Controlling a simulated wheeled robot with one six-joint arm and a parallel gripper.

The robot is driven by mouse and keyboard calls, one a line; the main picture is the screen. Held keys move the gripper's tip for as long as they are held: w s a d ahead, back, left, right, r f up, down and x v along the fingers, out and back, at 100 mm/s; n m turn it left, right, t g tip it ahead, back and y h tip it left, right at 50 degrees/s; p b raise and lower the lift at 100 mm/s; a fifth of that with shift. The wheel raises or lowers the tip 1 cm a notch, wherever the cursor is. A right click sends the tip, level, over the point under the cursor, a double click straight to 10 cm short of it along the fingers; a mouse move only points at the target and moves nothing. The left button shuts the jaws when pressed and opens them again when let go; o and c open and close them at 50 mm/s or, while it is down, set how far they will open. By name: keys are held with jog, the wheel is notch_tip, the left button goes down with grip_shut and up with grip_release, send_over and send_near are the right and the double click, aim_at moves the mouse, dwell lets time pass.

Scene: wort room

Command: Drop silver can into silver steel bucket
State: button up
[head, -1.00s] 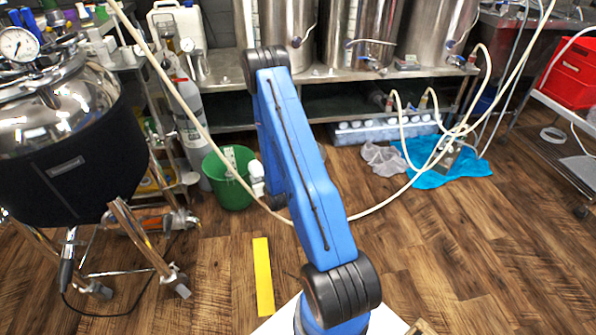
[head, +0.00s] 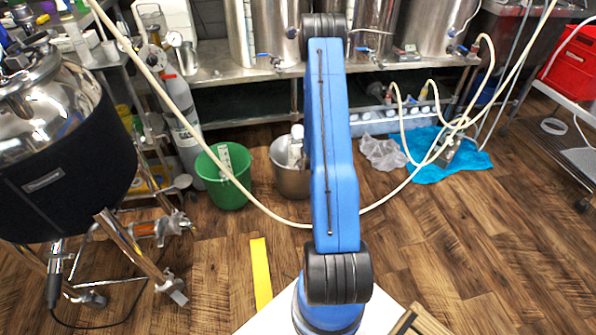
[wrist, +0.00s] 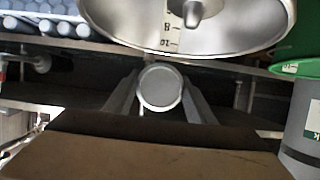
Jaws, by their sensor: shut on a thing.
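The silver can (wrist: 161,90) shows end-on as a round grey disc in the wrist view. My gripper (wrist: 160,82) is shut on it, with a dark finger on each side. The silver steel bucket (wrist: 260,38) fills the top of that view, with scale marks inside. The can appears just below its rim in the picture, outside the opening; the gap in depth is unclear. In the head view the steel bucket (head: 289,183) stands on the floor behind my blue arm, which partly covers it. The can and gripper fingers are hidden there.
A green bucket (head: 227,192) stands just left of the steel one, and a gas cylinder (head: 183,125) is behind it. A hose (head: 265,208) loops across in front. A dark-jacketed vessel (head: 60,175) stands at left. Blue cloth (head: 430,165) lies at right.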

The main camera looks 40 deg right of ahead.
jog(key=shift+f, duration=2.4)
jog(key=o, duration=1.1)
jog(key=shift+a, duration=0.1)
